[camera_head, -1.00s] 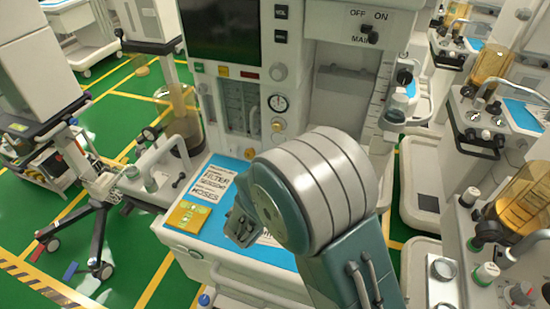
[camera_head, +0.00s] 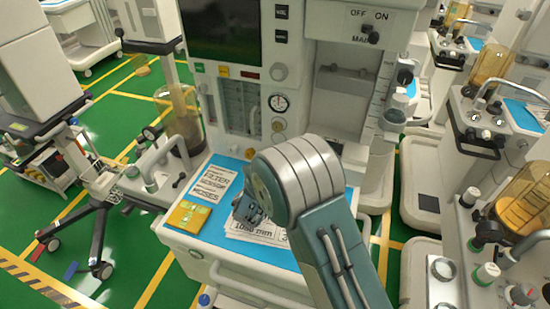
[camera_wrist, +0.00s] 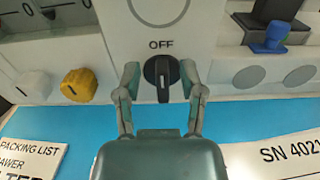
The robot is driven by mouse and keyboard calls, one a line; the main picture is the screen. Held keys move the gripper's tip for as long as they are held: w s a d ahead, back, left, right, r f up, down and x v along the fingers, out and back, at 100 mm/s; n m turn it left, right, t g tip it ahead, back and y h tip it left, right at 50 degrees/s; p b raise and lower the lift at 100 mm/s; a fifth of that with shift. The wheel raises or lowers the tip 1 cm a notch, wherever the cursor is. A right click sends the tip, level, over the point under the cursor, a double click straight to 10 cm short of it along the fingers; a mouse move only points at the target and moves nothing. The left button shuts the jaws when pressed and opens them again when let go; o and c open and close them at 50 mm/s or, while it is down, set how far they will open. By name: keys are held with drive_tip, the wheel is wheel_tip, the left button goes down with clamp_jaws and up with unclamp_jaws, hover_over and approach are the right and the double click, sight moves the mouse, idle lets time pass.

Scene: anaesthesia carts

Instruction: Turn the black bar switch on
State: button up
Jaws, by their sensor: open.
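In the wrist view a black bar switch (camera_wrist: 161,77) sits on the pale machine front under the word OFF. Its bar stands upright, with a white mark at its top pointing to OFF. My gripper (camera_wrist: 160,76) is open, one finger on each side of the switch, with a small gap showing on both sides. In the head view my gripper is mostly hidden behind my grey-and-teal arm, above the blue worktop (camera_head: 285,255). Another black switch (camera_head: 370,34), under OFF and ON and beside MAIN, sits high on the machine.
A yellow knob (camera_wrist: 78,84) and a white knob (camera_wrist: 33,84) are left of the switch. A blue-tipped lever (camera_wrist: 268,37) is at the right. Papers and a yellow box (camera_head: 188,215) lie on the worktop. Other carts stand at both sides.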

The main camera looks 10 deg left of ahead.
drive_tip(key=shift+w+d, duration=0.1)
drive_tip(key=shift+w, duration=0.2)
clamp_jaws()
